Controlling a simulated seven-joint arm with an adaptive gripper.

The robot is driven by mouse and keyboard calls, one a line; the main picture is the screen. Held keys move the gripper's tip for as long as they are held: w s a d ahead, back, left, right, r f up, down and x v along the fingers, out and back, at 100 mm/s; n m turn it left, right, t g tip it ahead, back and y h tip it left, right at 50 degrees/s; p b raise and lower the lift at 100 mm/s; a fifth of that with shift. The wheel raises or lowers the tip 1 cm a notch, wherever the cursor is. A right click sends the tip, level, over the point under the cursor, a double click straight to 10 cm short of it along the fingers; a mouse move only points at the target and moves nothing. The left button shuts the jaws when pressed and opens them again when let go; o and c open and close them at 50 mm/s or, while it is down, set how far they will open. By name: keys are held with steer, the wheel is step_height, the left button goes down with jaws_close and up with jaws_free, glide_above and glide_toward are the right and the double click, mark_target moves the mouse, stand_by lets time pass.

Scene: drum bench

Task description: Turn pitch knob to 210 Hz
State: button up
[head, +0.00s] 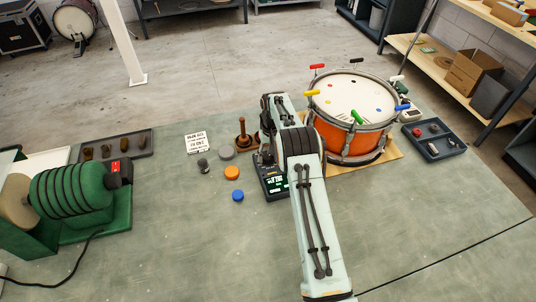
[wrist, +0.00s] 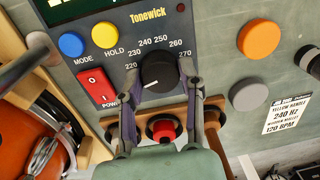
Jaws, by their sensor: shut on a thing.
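The pitch knob (wrist: 159,70) is black and sits on the dark Tonewick box (wrist: 205,40) in the wrist view. Printed numbers from 220 to 270 ring its top. Its white mark points to the lower left, below the 220 label; any number there is hidden by a finger. My gripper (wrist: 162,88) has its two fingers at opposite sides of the knob, shut on it.
The box also has a blue MODE button (wrist: 72,44), a yellow HOLD button (wrist: 105,34) and a red power switch (wrist: 96,87). An orange drum (head: 338,135) stands close right. A printed card (head: 197,142) lies left, near grey, orange and blue discs.

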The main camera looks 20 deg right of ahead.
steer(key=o, duration=1.2)
steer(key=shift+f, duration=0.15)
steer(key=shift+c, duration=0.2)
step_height(320, 180, up, 12)
steer(key=shift+d, duration=0.35)
